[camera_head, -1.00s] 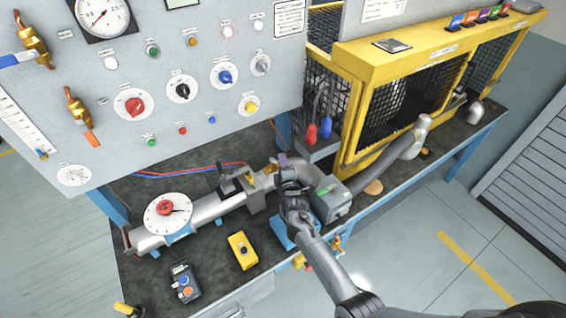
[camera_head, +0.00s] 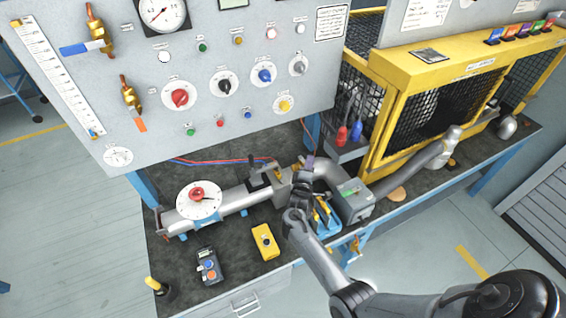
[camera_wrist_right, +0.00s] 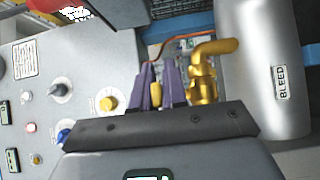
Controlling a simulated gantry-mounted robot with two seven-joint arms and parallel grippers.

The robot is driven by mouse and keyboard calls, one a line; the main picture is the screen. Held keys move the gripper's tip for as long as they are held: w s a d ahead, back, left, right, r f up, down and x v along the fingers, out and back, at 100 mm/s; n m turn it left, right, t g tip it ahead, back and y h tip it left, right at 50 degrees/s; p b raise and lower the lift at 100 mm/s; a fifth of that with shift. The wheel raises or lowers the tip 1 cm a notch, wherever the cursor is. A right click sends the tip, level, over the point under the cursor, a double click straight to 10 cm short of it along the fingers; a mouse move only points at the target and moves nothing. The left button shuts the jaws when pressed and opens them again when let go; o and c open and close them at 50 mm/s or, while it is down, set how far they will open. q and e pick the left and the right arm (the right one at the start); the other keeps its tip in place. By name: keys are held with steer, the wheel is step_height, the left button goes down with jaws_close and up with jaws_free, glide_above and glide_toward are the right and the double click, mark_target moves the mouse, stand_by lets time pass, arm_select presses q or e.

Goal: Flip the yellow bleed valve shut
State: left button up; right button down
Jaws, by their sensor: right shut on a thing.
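The bleed valve's brass body (camera_wrist_right: 204,82) shows in the right wrist view beside a grey pipe (camera_wrist_right: 262,70) labelled BLEED. Its yellow lever (camera_wrist_right: 155,95) lies between the two purple fingers of my right gripper (camera_wrist_right: 158,84), which is shut on it. In the head view my right gripper (camera_head: 307,170) is over the pipe on the bench, right of the black-handled clamp. The gripper mostly hides the valve there. My left gripper is not in view.
A grey box (camera_head: 352,200) and a blue rack (camera_head: 326,216) stand close to the right gripper. A yellow box (camera_head: 265,241) and a button pendant (camera_head: 208,265) lie at the front. The gauge panel (camera_head: 225,100) rises behind; a yellow cage (camera_head: 430,100) stands right.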

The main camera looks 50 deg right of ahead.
steer(key=shift+w+a+f+m+g+b, duration=0.1)
steer(key=shift+a+f+m+g+b, duration=0.1)
steer(key=shift+a+m+g+b, duration=0.15)
steer(key=shift+d+r+m+g+h, duration=0.1)
steer(key=shift+m+g+h, duration=0.15)
steer(key=shift+g+h, duration=0.2)
steer(key=c, duration=1.2)
jaws_free()
steer(key=shift+c, duration=0.2)
steer(key=shift+r, duration=0.1)
